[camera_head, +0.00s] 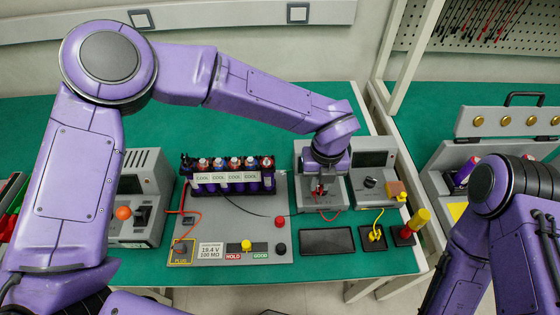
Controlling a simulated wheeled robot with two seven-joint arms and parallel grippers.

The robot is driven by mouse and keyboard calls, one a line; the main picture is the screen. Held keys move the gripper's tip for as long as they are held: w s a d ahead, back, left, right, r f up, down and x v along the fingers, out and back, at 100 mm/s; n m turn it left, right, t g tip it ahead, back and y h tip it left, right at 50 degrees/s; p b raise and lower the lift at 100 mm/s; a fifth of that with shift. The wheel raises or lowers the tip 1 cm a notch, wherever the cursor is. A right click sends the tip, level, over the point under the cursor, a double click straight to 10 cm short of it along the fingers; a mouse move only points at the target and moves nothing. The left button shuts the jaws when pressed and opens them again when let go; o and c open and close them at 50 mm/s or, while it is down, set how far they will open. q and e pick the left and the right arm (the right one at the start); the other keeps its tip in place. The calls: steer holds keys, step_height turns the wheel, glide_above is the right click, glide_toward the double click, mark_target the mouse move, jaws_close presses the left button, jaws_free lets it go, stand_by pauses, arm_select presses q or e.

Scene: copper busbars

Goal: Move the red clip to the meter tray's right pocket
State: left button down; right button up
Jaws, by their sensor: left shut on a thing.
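My left gripper (323,178) points down over a grey unit (301,160) right of the battery board. It is shut on the red clip (320,189), a small red piece at its fingertips; a red wire (334,216) curves out below. The fingers and wrist hide much of the clip and the unit's top, so I cannot tell whether the clip touches it. Two small black trays stand at the front right, the left one (373,237) with a yellow lead, the right one (403,236) with a red piece. My right arm shows at the lower right; its gripper is out of view.
The grey board (220,222) holds a row of batteries (228,173), a yellow knob (246,246) and a red knob (279,221). A dark flat panel (327,241) lies in front of the grey unit. A yellow cylinder (420,218) stands at the right. Green table behind the batteries is clear.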

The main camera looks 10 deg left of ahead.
arm_select(q)
steer(key=s+d+f+b, duration=0.2)
steer(key=d+f, duration=0.1)
steer(key=s+d+f+b, duration=0.2)
steer(key=d+f, duration=0.1)
steer(key=s+d+f+b, duration=0.2)
steer(key=f, duration=0.1)
steer(key=shift+s+d+f+b, duration=0.3)
steer(key=shift+d+f+b, duration=0.1)
steer(key=shift+r+p, duration=0.35)
arm_select(e)
step_height(320, 180, down, 8)
steer(key=shift+r, duration=0.15)
arm_select(q)
steer(key=shift+f, duration=0.25)
steer(key=shift+f, duration=0.4)
arm_select(e)
steer(key=shift+f, duration=0.3)
arm_select(q)
steer(key=shift+f, duration=0.2)
steer(key=c, duration=0.9)
jaws_free()
steer(key=shift+c, duration=0.2)
